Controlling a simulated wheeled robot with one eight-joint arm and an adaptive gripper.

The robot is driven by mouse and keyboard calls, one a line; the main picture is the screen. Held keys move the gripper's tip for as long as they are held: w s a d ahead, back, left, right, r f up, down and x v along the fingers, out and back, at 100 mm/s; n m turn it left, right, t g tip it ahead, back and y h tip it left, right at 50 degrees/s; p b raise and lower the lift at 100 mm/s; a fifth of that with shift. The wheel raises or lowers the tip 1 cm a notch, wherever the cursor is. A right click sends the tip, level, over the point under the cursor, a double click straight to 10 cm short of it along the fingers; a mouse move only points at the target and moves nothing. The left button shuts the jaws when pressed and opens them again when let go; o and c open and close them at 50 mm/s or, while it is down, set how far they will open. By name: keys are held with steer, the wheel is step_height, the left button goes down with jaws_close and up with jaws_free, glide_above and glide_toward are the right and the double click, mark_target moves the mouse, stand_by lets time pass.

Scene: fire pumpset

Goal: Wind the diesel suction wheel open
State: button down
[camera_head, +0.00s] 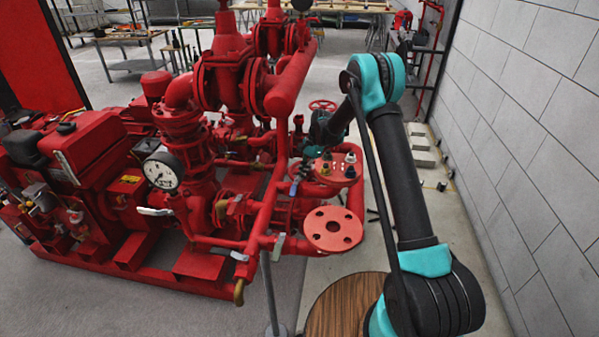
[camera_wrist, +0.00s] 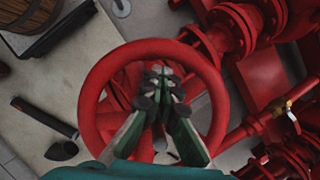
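In the wrist view a large red handwheel (camera_wrist: 92,88) faces the camera and fills the middle. My gripper (camera_wrist: 160,74) lies over the wheel's centre, inside its rim as seen from here. Its green fingers with dark pads come together at the tips, and I see nothing held between them. The fingers and palm hide the wheel's hub and lower rim. I cannot tell whether the tips touch the wheel.
The red pumpset (camera_head: 130,200) fills the left and middle. A flanged pipe end (camera_head: 332,229) and pressure gauge (camera_head: 163,171) stand nearer. A grey block wall (camera_head: 540,130) bounds the right. A wooden barrel (camera_head: 343,305) stands at the front.

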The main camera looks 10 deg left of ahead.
steer(key=shift+a, duration=0.1)
steer(key=shift+w+a, duration=0.15)
steer(key=shift+w, duration=0.05)
steer(key=shift+r, duration=0.2)
step_height(320, 180, up, 8)
steer(key=shift+f, duration=0.2)
stand_by(0.5)
